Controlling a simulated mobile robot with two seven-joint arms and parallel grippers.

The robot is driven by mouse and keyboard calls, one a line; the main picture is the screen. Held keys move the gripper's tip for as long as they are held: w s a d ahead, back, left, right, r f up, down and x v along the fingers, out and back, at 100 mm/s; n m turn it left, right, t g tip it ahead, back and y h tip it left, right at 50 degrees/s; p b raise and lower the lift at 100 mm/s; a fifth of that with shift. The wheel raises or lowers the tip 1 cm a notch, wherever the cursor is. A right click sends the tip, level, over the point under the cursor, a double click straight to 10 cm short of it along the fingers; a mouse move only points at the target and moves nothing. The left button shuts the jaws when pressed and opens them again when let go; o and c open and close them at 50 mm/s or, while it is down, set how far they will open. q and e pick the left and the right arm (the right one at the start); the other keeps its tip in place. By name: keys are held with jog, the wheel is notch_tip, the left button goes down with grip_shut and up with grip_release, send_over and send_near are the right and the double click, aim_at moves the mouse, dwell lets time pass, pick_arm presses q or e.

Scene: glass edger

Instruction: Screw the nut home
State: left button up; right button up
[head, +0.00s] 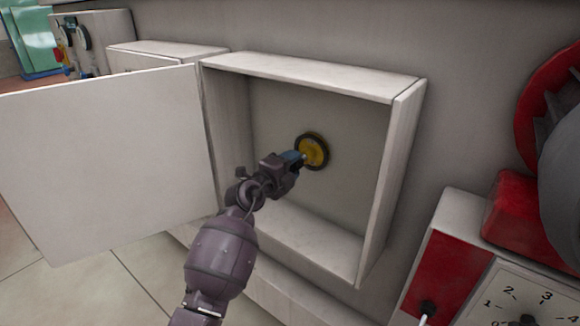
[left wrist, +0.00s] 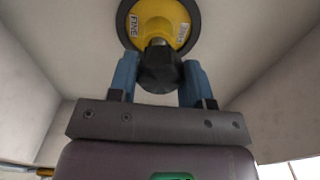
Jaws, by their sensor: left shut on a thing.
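A dark nut (left wrist: 160,70) sits in front of the centre of a yellow wheel (left wrist: 160,17) with a dark rim and a label reading FINE. A short metallic piece shows between nut and wheel. In the head view the yellow wheel (head: 313,152) is on the back wall of an open white box. My left gripper (head: 299,158) reaches into the box. In the left wrist view its blue fingers (left wrist: 160,78) stand on both sides of the nut, shut on it. The nut is mostly hidden by the gripper in the head view. My right gripper is not in view.
The white box (head: 403,135) has walls close around my left arm. Its door (head: 105,160) stands open to the left. A red and white panel with a numbered dial (head: 522,300) and a red machine part (head: 520,205) are at the right. Tiled floor shows lower left.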

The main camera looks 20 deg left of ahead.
pick_arm(q)
jog(key=shift+x, duration=0.95)
